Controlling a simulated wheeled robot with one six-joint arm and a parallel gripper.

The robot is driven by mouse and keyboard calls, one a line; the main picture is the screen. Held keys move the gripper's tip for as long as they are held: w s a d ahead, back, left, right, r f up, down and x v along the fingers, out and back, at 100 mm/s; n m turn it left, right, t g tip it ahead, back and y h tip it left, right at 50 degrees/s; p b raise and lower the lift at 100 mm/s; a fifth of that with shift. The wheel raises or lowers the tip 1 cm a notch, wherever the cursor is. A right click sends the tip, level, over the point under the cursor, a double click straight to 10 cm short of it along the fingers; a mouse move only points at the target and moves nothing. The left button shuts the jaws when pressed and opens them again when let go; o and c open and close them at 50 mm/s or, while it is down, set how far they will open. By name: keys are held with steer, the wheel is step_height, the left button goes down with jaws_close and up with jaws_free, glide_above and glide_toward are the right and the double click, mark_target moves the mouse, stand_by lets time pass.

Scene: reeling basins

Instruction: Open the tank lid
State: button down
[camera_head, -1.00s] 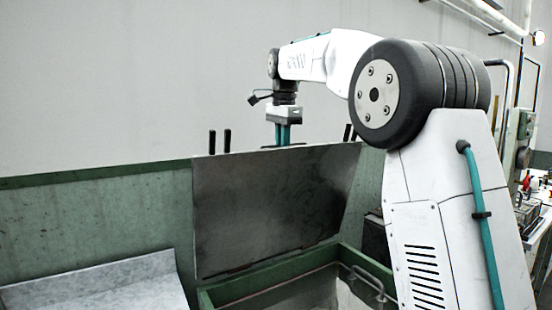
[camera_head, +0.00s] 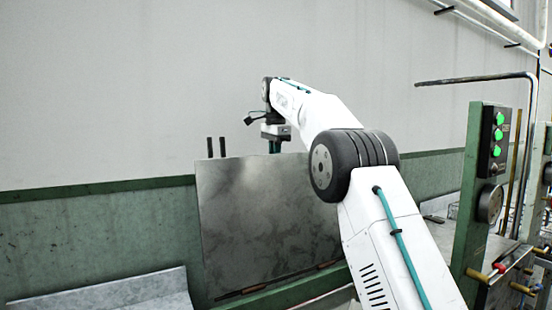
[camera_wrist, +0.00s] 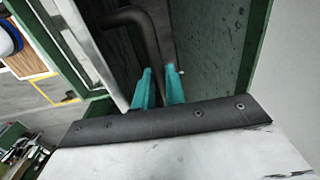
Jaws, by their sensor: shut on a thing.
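The tank lid (camera_head: 268,222) is a grey, stained metal panel standing nearly upright, its broad face toward the body camera. Its lower edge is at the green tank rim (camera_head: 300,289). My gripper (camera_head: 275,147) is at the lid's top edge, with its fingertips partly hidden behind the panel. In the wrist view my gripper's teal fingers (camera_wrist: 159,88) are closed around a dark bent handle bar (camera_wrist: 148,27) beside the lid's pale edge (camera_wrist: 94,48). The exact grip contact is partly hidden.
A green wall (camera_head: 100,230) runs behind the lid, with two dark posts (camera_head: 216,147) beside it. A grey sheet-metal tray (camera_head: 110,292) lies at lower left. A green control post (camera_head: 478,190) with green buttons and a bent pipe (camera_head: 480,79) stand at right.

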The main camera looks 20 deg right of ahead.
steer(key=shift+d, duration=0.15)
steer(key=c, duration=1.5)
jaws_free()
steer(key=shift+d, duration=0.1)
steer(key=shift+o, duration=0.2)
steer(key=shift+r, duration=1.4)
steer(key=shift+s+r, duration=0.15)
steer(key=shift+r, duration=0.25)
steer(key=s+a+r, duration=0.1)
steer(key=s+a, duration=0.1)
steer(key=s, duration=1.3)
steer(key=shift+s+r, duration=0.2)
steer(key=shift+s, duration=0.15)
steer(key=shift+a, duration=0.1)
